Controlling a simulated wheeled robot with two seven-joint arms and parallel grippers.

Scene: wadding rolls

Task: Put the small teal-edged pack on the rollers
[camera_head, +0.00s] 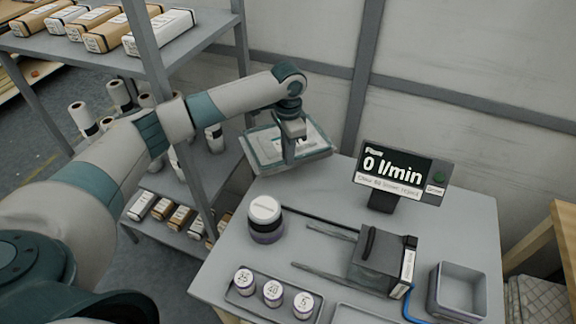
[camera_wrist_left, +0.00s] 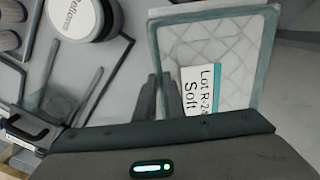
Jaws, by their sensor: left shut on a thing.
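The teal-edged pack (camera_head: 262,153) is a flat, pale pouch. My left gripper (camera_head: 291,150) is shut on it and holds it by the table's back left edge, near the shelf. In the left wrist view the pack (camera_wrist_left: 225,45) has a quilted face and a label reading "Lot R-2" and "Soft". The gripper's dark fingers (camera_wrist_left: 161,95) are at its left edge. My right gripper is not in view.
A white-lidded round jar (camera_head: 265,212) stands left of the rollers. A tray with small labelled jars (camera_head: 272,290) is at the front. A display (camera_head: 402,172) reading 0 l/min stands behind, and a grey bin (camera_head: 460,290) is at right. Shelves (camera_head: 200,38) hold packs and rolls.

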